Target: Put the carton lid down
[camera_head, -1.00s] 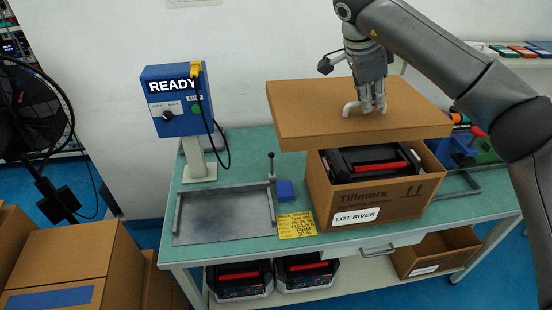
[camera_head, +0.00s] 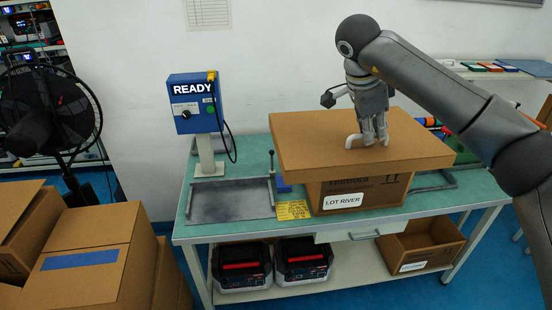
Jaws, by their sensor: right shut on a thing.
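The brown carton lid (camera_head: 310,143) is a flat board with shallow sides in the head view. It lies level over the open top of the carton (camera_head: 385,190) marked "LOT RIVER" and hides what is inside. I cannot tell whether the lid rests fully on the carton's rim. My right gripper (camera_head: 370,138) points down at the middle of the lid and is shut on its handle. My left gripper is not in view.
The green workbench (camera_head: 240,234) carries a blue "READY" box (camera_head: 195,102) on a post, a grey metal tray (camera_head: 230,202) and a yellow card (camera_head: 293,210). Two black cases with red handles (camera_head: 240,266) and an open carton (camera_head: 420,247) sit on the lower shelf. Closed boxes (camera_head: 85,258) stand at left.

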